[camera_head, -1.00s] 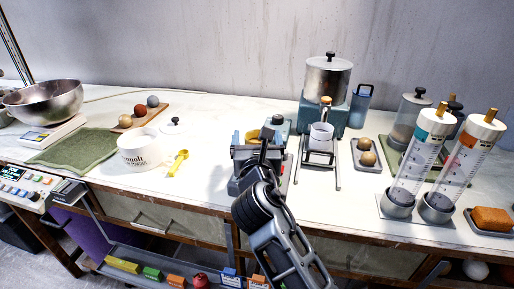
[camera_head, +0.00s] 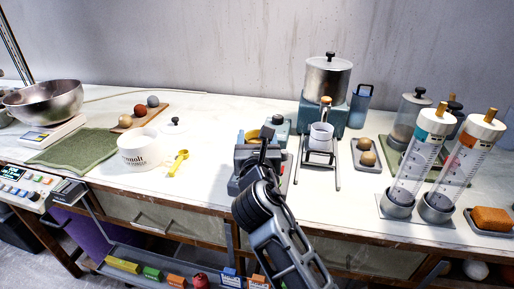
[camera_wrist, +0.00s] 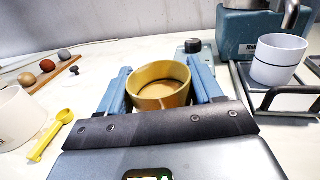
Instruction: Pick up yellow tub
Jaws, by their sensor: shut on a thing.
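The yellow tub (camera_wrist: 160,98) is a round, open cup, seen from above at a slant in the wrist view. My gripper (camera_wrist: 162,88) has its blue fingers on either side of it, shut on the tub. In the head view the tub (camera_head: 267,133) is mostly hidden behind my gripper (camera_head: 260,140), with only a bit of yellow showing. I cannot tell whether the tub is clear of the surface below it.
A blue-grey device with a dark knob (camera_head: 277,121) is just behind the tub. A white cup (camera_head: 320,136) on a wire stand is to the right. A yellow scoop (camera_head: 178,162) and a white bowl (camera_head: 139,150) lie left, with clear counter between.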

